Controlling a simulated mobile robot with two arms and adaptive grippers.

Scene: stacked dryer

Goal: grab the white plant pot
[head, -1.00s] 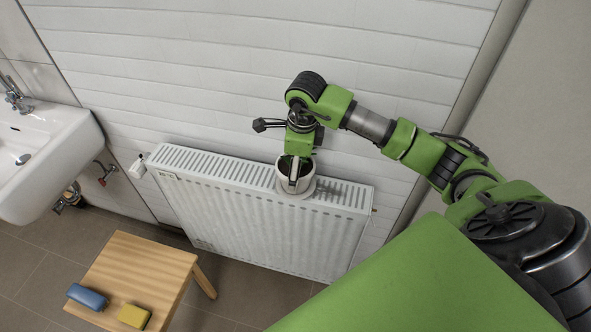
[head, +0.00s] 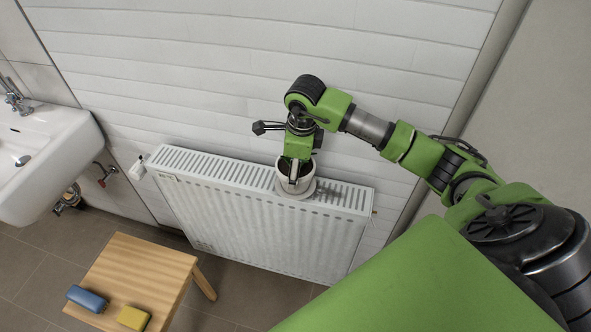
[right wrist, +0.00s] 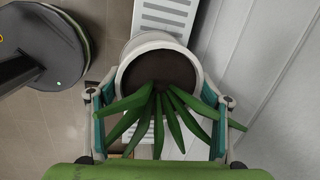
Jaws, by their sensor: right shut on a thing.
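The white plant pot (head: 296,182) stands on its saucer on top of the radiator, near the radiator's right half. In the right wrist view the pot (right wrist: 133,48) shows dark soil and green pointed leaves (right wrist: 160,115). My right gripper (head: 295,172) reaches down onto the pot from above. In the right wrist view its two fingers (right wrist: 159,112) lie on opposite sides of the pot, and it is shut on the pot. The pot's far side is partly hidden by the gripper in the head view. My left gripper is not in view.
The white radiator (head: 240,215) stands against the white plank wall (head: 250,60). A sink (head: 45,150) hangs at the left. The space above the radiator's left half is clear.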

